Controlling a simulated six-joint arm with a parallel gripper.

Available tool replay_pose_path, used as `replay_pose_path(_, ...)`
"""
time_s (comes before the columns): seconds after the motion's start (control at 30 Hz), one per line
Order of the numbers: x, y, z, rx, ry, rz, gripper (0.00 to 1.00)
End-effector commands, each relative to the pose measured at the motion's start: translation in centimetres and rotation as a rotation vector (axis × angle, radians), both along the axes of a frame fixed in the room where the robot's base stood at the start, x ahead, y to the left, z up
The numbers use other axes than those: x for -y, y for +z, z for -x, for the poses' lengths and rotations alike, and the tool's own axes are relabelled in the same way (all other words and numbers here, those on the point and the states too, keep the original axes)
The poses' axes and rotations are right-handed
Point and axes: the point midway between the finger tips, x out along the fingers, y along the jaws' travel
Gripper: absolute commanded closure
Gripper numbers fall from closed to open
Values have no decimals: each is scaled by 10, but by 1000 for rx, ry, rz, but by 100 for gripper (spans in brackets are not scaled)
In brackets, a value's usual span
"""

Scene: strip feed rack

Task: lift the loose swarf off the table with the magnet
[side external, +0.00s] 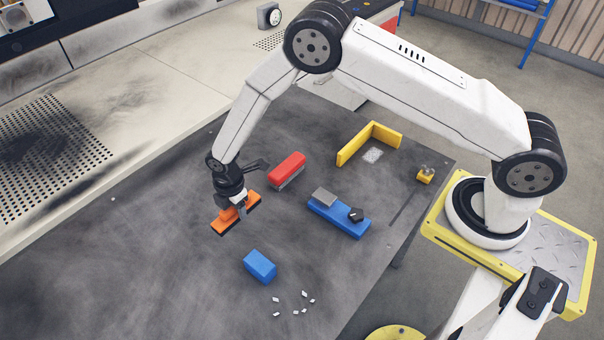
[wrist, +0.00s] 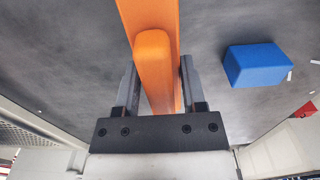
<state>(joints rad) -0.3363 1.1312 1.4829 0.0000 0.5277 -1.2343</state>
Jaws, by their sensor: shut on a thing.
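My gripper (side external: 238,203) is shut on the orange handle of a bar-shaped orange tool with dark edges, which I take to be the magnet (side external: 222,225). In the wrist view the orange magnet (wrist: 152,60) stands between my two dark fingers (wrist: 155,90). Whether its underside touches the table is unclear. The loose swarf (side external: 304,310), several small pale pieces, lies scattered on the dark table, to the right of and nearer the camera than the magnet. A few pale bits of swarf (wrist: 290,76) show at the right edge of the wrist view.
A blue block (side external: 260,266) stands between the magnet and the swarf. A red block with a grey base (side external: 288,170), a blue strip holding grey and black pieces (side external: 338,219), a yellow angle (side external: 369,142) and a small yellow fixture (side external: 426,175) lie farther back. The table's front left is clear.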

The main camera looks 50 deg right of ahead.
Motion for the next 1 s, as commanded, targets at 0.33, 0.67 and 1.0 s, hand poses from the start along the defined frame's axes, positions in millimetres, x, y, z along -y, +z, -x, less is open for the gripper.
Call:
replay_pose_path(0.33, 10, 40, 38, 1, 0, 0, 100)
replay_pose_path(0.67, 23, 59, 81, 1, 0, 0, 100)
replay_pose_path(1.0, 30, 71, 108, 1, 0, 0, 100)
